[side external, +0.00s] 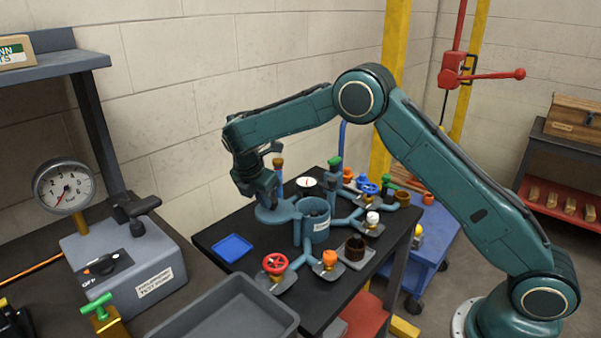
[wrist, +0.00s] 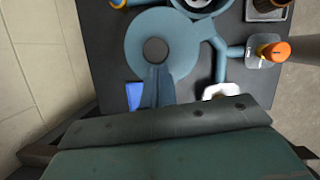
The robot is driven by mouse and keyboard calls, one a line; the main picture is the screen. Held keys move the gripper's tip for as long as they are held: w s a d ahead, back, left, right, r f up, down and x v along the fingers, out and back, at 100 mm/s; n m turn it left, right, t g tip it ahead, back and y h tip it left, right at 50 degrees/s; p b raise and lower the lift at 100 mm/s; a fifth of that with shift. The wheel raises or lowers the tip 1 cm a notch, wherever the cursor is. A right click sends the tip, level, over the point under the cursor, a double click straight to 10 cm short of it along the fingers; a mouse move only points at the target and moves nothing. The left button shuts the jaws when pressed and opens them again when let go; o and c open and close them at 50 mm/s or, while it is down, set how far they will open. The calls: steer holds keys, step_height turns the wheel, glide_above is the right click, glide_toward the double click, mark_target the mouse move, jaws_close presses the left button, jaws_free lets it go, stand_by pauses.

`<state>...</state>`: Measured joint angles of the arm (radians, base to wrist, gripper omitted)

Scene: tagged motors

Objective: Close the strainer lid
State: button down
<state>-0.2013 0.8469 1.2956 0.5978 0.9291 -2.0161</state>
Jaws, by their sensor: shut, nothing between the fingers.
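The strainer lid (side external: 268,217) is a flat blue-grey disc, swung out to the left of the strainer pot (side external: 316,230). The pot's round mouth is uncovered. In the wrist view the lid (wrist: 185,40) is a broad disc with a dark round spot at its middle, and part of the pot (wrist: 205,12) shows at the top edge. My gripper (side external: 262,200) points down over the lid. Its fingers (wrist: 158,72) are together and empty, over the near part of the disc. I cannot tell whether they touch it.
A blue tray (side external: 232,247) lies left of the lid. A red handwheel (side external: 275,263) and an orange-capped valve (side external: 329,259) stand in front of the pot. More valves and a white-faced gauge (side external: 306,182) stand behind it. A grey bin (side external: 225,312) is in the foreground.

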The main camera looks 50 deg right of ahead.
steer(key=d+m, duration=0.1)
steer(key=w+d+m+g, duration=0.1)
steer(key=m, duration=0.1)
steer(key=shift+w, duration=0.2)
steer(key=shift+w+d+m, duration=0.15)
steer(key=shift+w+d, duration=0.05)
steer(key=shift+d, duration=0.4)
steer(key=shift+w+d+m, duration=0.15)
steer(key=shift+w+d, duration=0.05)
steer(key=shift+d, duration=0.35)
steer(key=shift+d+m+g, duration=0.4)
steer(key=shift+d+m, duration=0.1)
steer(key=shift+m, duration=0.2)
steer(key=shift+d, duration=1.25)
steer(key=s+d+m+g+y, duration=0.1)
steer(key=s+d+m+g, duration=0.1)
steer(key=s+d+m, duration=0.2)
steer(key=shift+s+d+m+y, duration=0.35)
steer(key=shift+d+m, duration=0.4)
steer(key=shift+m, duration=0.95)
steer(key=shift+w, duration=0.1)
